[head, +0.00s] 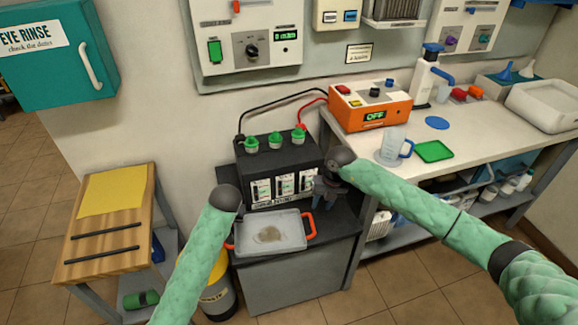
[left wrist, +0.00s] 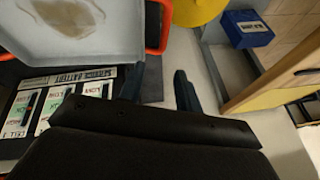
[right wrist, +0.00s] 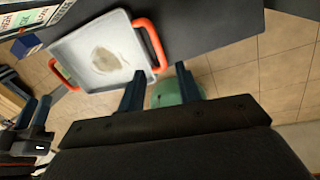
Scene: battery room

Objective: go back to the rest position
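My right gripper (head: 328,190) is at the right front corner of the black battery (head: 278,168), above the dark stand. In the right wrist view its two fingers (right wrist: 158,88) are apart with nothing between them. My left forearm ends left of the battery in the head view and hides its gripper there. The left wrist view shows the left fingers (left wrist: 158,88) apart and empty. The left gripper (right wrist: 33,112) also shows at the left of the right wrist view. A grey tray (head: 290,247) with orange handles and a brownish patch inside sits on the stand, before the battery.
An orange charger (head: 370,108) reading OFF stands on the right bench, with a clear jug (head: 392,145) and green pad (head: 434,152). A wooden-topped table (head: 128,245) stands left. A yellow bucket (head: 216,270) is left of the stand. Red and black cables run to the battery.

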